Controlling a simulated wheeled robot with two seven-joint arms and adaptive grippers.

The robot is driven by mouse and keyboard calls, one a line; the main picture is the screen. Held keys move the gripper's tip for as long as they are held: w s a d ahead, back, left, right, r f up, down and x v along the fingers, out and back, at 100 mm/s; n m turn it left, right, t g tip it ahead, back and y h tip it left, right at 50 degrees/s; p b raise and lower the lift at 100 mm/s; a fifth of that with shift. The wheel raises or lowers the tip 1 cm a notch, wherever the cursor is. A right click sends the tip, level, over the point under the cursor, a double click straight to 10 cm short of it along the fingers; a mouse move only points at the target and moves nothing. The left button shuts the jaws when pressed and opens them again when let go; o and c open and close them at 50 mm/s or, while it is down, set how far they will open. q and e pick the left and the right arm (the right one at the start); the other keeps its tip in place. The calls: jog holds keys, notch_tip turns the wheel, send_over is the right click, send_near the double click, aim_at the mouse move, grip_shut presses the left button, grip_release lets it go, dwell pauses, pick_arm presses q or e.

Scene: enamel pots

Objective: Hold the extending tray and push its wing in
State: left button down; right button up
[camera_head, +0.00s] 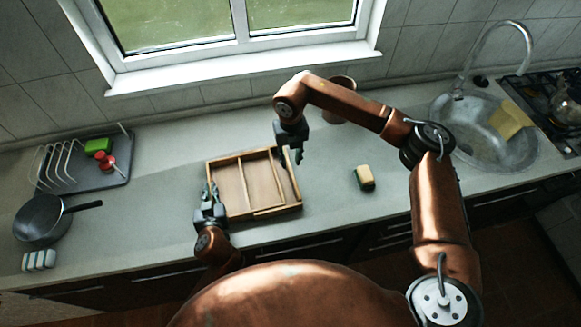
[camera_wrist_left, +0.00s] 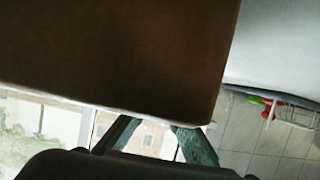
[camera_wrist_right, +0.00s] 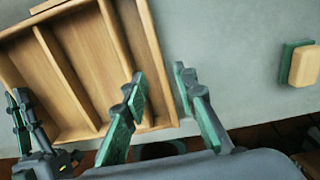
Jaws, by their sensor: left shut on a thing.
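The wooden extending tray (camera_head: 240,213) lies on the counter, with dividers between its compartments and a narrow wing (camera_head: 290,180) on its right side. My left gripper (camera_head: 210,191) is shut on the tray's left wall near the front corner. A dark brown face of the tray (camera_wrist_left: 120,50) fills much of the left wrist view. My right gripper (camera_head: 295,153) is at the tray's back right corner. In the right wrist view its fingers (camera_wrist_right: 160,82) are apart, with the wing's outer wall (camera_wrist_right: 153,60) showing between them; I cannot tell whether they touch it.
A yellow and green sponge (camera_head: 365,178) lies right of the tray. A brown pot (camera_head: 338,86) stands behind my right arm. At left are a dish rack (camera_head: 110,175), a dark pan (camera_head: 40,220) and a striped sponge (camera_head: 38,260). The sink (camera_head: 470,145) is at right.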

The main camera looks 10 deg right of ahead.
notch_tip(320, 180, up, 5)
jog(key=shift+f, duration=0.1)
jog(key=shift+c, duration=0.2)
jog(key=shift+d+n, duration=0.15)
jog(key=shift+n, duration=0.15)
jog(key=c, duration=0.3)
jog(key=shift+d+f+n+y, duration=0.2)
jog(key=shift+d+n+y, duration=0.3)
jog(key=shift+n, duration=0.5)
jog(key=c, duration=0.4)
jog(key=d+n+y, duration=0.1)
jog(key=d+n, duration=0.1)
jog(key=n, duration=0.2)
jog(key=d+n+y, duration=0.1)
jog(key=d+n, duration=0.2)
jog(key=n, duration=0.2)
jog(key=d+n+y, duration=0.1)
jog(key=d+n, duration=0.2)
jog(key=n, duration=0.1)
jog(key=shift+w+d+f+n, duration=0.1)
jog(key=shift+d+f+n, duration=0.05)
jog(key=shift+n, duration=0.15)
grip_shut()
jog(key=shift+n, duration=0.9)
jog(key=x, duration=0.9)
jog(key=shift+d+f, duration=0.2)
jog(key=shift+f, duration=0.1)
jog(key=shift+a, duration=1.95)
